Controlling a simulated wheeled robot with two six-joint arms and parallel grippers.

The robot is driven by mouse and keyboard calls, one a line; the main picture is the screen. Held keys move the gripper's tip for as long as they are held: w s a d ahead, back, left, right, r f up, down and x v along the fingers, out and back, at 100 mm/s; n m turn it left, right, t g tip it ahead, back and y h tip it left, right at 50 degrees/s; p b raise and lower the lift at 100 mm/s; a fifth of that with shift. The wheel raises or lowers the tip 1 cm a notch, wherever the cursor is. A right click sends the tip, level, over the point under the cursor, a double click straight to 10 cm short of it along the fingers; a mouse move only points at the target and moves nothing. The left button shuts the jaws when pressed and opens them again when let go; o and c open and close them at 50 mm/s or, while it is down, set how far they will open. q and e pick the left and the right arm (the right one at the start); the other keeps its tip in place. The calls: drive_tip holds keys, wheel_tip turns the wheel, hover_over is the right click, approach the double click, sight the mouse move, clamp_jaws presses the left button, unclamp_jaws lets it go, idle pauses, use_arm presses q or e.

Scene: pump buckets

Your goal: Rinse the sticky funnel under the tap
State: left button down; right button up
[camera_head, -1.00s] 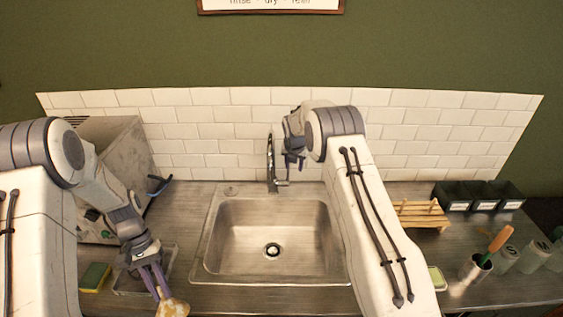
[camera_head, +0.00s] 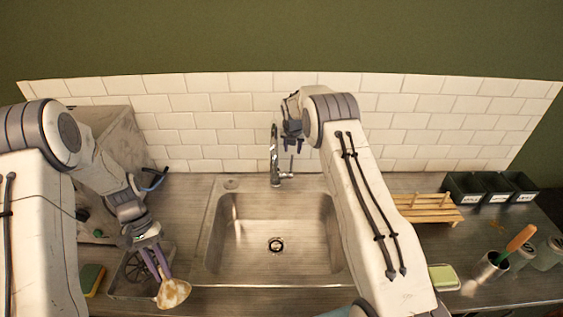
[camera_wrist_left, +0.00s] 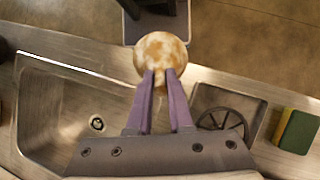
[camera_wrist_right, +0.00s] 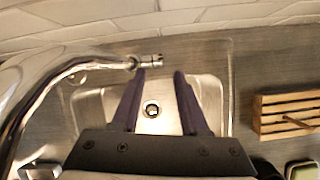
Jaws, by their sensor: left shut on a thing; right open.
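The funnel (camera_head: 173,294) is pale with brown sticky patches. My left gripper (camera_head: 162,272) is shut on it, left of the sink near the counter's front. In the left wrist view the funnel (camera_wrist_left: 161,57) sits between the fingertips (camera_wrist_left: 160,78). The chrome tap (camera_head: 274,155) stands behind the sink (camera_head: 215,240); no water stream shows. My right gripper (camera_head: 291,137) is beside the tap, open and empty. In the right wrist view its fingertips (camera_wrist_right: 160,75) are apart, with the tap's lever (camera_wrist_right: 148,61) just beyond the left finger and the spout curving at left.
A metal tray (camera_head: 125,286) holding a dark spoked wheel lies left of the sink, beside a green and yellow sponge (camera_head: 92,279). A grey metal box (camera_head: 112,150) stands behind. A wooden rack (camera_head: 427,208), black bins (camera_head: 490,187) and a brush cup (camera_head: 487,268) are at right. The basin is empty.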

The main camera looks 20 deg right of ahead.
sight(292, 159)
use_arm(q)
wheel_tip(292, 159, down, 5)
drive_tip(key=b, duration=0.4)
drive_tip(key=shift+f, duration=0.2)
use_arm(e)
drive_tip(key=x, duration=0.7)
drive_tip(key=shift+f, duration=0.35)
use_arm(q)
drive_tip(key=shift+f+b, duration=0.75)
drive_tip(key=shift+b, duration=0.2)
use_arm(e)
drive_tip(key=shift+x, duration=0.8)
drive_tip(key=shift+w, duration=0.1)
drive_tip(key=shift+r, duration=0.1)
clamp_jaws()
